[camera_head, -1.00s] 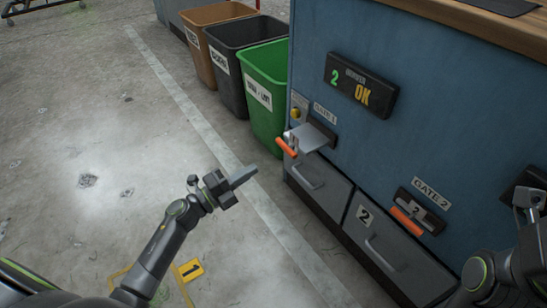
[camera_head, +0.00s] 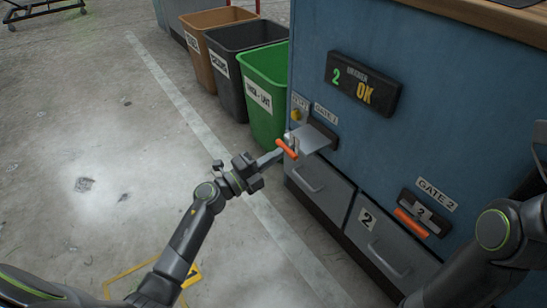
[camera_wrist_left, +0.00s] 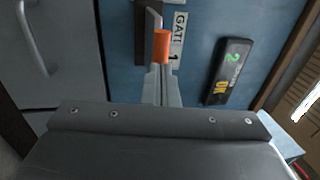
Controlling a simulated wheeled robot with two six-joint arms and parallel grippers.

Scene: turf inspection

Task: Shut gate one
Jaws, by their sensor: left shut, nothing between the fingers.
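Gate one is a grey metal plate (camera_head: 311,138) that sticks out of its slot in the blue cabinet, under the GATE 1 label. An orange grip (camera_head: 287,148) sits on its outer end. My left gripper (camera_head: 272,158) is shut and empty, its tip at the outer side of the orange grip. In the left wrist view the orange grip (camera_wrist_left: 162,46) stands just past the shut fingers (camera_wrist_left: 160,85); I cannot tell whether they touch. Only links of my right arm show clearly; its fingers are not visible.
Gate two's orange handle (camera_head: 411,223) lies nearly flat against the cabinet at the right. A display (camera_head: 362,84) reads 2 and OK. Grey drawers (camera_head: 320,190) are below the gates. Green (camera_head: 268,75), black and brown bins stand behind. The floor at left is open.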

